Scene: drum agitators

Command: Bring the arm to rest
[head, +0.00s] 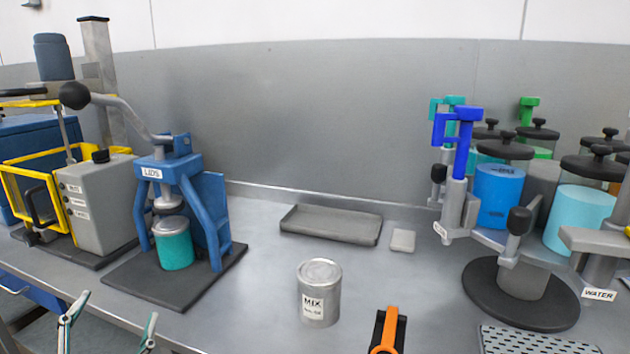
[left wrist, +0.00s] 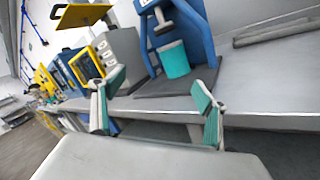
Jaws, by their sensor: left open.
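My left gripper (head: 108,325) is at the lower left of the head view, in front of the bench's front edge. Its two teal-padded fingers are spread apart with nothing between them. The left wrist view also shows the open left gripper (left wrist: 158,112), facing the blue lid press and the bench edge. My right gripper is not in view.
A blue lid press (head: 182,190) holds a teal can (head: 173,243) on its dark base. A MIX can (head: 319,292), an orange-handled tool (head: 388,330) and a grey tray (head: 330,225) are on the bench. A dispenser carousel (head: 520,295) stands right.

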